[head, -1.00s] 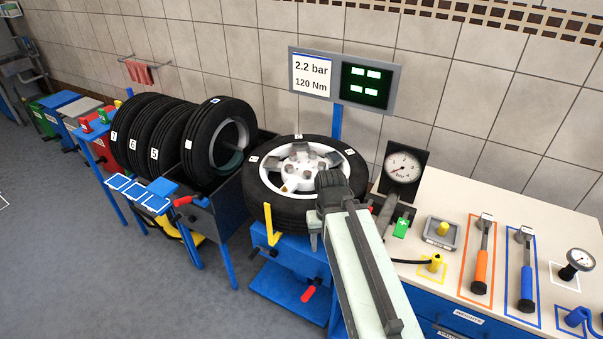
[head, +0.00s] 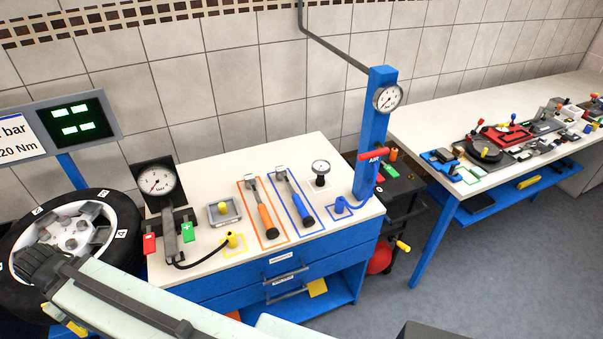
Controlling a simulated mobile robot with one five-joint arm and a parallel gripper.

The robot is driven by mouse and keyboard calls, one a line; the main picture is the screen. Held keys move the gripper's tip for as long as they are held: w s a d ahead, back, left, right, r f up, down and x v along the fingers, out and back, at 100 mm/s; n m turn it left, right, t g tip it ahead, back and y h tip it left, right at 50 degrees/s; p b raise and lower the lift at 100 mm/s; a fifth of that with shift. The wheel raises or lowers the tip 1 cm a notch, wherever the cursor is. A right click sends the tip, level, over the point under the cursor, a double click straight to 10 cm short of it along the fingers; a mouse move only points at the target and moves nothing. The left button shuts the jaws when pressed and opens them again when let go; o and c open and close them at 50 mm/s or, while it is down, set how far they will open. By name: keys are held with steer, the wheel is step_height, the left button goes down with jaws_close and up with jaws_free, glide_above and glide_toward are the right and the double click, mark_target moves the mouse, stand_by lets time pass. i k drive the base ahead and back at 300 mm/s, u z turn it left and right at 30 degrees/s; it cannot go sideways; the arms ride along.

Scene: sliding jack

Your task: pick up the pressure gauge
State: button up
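A small hand-held pressure gauge (head: 320,168) with a round white dial and dark body stands upright in a white outlined square on the white bench top, right of the blue-handled wrench. A larger dial gauge (head: 158,182) on a black backing stands at the bench's left end. Another round gauge (head: 387,98) is fixed on the blue air post. My gripper (head: 38,266) is at the lower left, over the wheel and far left of the hand-held gauge. Its fingers do not show clearly, so its opening cannot be told.
Orange-handled (head: 262,208) and blue-handled (head: 295,198) wrenches lie in outlined spots beside the gauge. The blue air post (head: 374,135) and its hose stand right of it. The wheel (head: 110,225) is at left. A second table (head: 440,125) stands at right.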

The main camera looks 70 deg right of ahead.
mark_target(322, 167)
steer(key=u, duration=1.2)
steer(key=k, duration=2.25)
steer(key=z, duration=0.6)
steer(key=i, duration=1)
steer(key=u, duration=0.1)
